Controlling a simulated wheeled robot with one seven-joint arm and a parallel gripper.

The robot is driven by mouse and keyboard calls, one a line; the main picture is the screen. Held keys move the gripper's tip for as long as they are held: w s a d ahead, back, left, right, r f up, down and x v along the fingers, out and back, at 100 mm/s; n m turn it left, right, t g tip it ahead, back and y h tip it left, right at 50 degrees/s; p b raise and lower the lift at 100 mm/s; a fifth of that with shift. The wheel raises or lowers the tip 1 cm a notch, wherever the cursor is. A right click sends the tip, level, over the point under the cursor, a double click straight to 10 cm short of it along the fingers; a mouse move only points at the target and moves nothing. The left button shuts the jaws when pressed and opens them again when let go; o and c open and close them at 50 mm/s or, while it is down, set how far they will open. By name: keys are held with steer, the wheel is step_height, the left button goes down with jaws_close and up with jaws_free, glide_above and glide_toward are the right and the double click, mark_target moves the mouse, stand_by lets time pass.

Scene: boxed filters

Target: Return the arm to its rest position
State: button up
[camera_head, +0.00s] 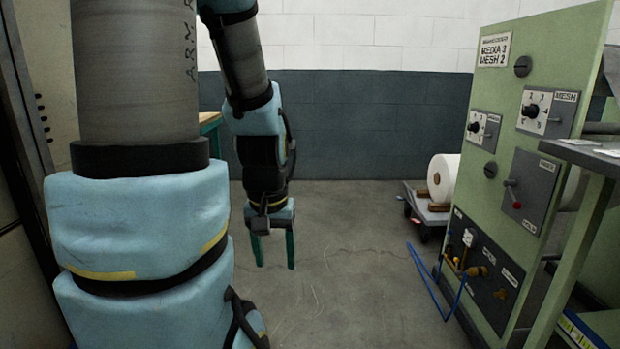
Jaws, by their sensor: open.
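My arm fills the left side of the head view, with pale blue covers and grey links. It reaches up, over and down to my gripper (273,264). The gripper hangs pointing down above the bare concrete floor, left of the picture's middle. Its two dark green fingers are apart, with nothing between them. No object touches the gripper.
A green machine panel (509,135) with dials and a lever stands at the right. A blue hose (428,283) runs from it onto the floor. A low cart (428,207) carries a white roll (442,177) behind. A grey-topped table (590,155) is at the right edge. The middle floor is clear.

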step_height(320, 180, up, 20)
steer(key=p, duration=1.7)
